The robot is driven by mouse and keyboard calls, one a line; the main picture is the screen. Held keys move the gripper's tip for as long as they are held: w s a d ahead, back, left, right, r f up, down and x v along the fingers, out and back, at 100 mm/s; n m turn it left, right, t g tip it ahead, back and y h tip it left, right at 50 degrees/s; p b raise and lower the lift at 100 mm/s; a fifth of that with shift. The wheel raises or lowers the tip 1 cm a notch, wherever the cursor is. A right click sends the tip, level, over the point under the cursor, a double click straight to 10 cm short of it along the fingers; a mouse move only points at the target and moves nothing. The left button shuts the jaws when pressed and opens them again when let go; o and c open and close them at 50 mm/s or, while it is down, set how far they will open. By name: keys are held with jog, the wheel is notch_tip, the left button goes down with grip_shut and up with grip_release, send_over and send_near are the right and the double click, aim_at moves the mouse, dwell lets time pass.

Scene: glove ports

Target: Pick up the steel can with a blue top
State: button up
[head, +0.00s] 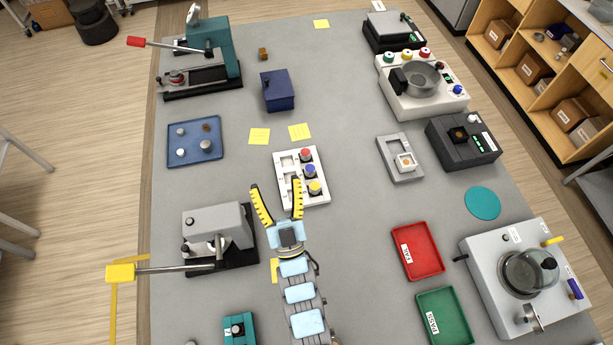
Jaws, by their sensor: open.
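The can with a blue top (310,171) stands in the right column of a white rack (319,199) near the middle of the table. A can with a red top (305,155) stands behind it, and one with a yellow top (315,187) stands in front. My gripper (276,184) is open and empty, its yellow-padded fingers spread wide. The left finger is left of the rack; the right finger overlaps the rack's front left part in the picture, left of the yellow-topped can. Its height above the table is hard to tell.
A grey press (216,226) with a yellow-ended lever stands left of my arm. A blue tray (195,155) with several pieces lies farther back. A red tray (418,251) and a green tray (446,316) lie at the right. The table between rack and red tray is clear.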

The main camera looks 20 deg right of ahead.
jog(key=w+d+f+m+g+h+b, duration=0.1)
jog(key=w+d+f+g+b, duration=0.15)
jog(key=f, duration=0.35)
jog(key=w+d+f+g+b, duration=0.2)
jog(key=w+d+f+g, duration=0.15)
jog(key=f, duration=0.25)
jog(key=m+g+b, duration=0.1)
jog(key=g+b, duration=0.3)
jog(key=g, duration=0.2)
send_near(310, 171)
jog(key=b+x, duration=0.3)
jog(key=x, duration=0.2)
jog(key=shift+d+r, duration=0.1)
jog(key=shift+d, duration=0.1)
jog(key=shift+w+d+f, duration=0.1)
jog(key=shift+w+f, duration=0.15)
jog(key=shift+w, duration=0.15)
jog(key=shift+w, duration=0.1)
jog(key=b+x, duration=0.2)
jog(key=x, duration=0.2)
jog(key=shift+f, duration=0.2)
jog(key=shift+w, duration=0.45)
jog(key=shift+s, duration=0.1)
grip_shut()
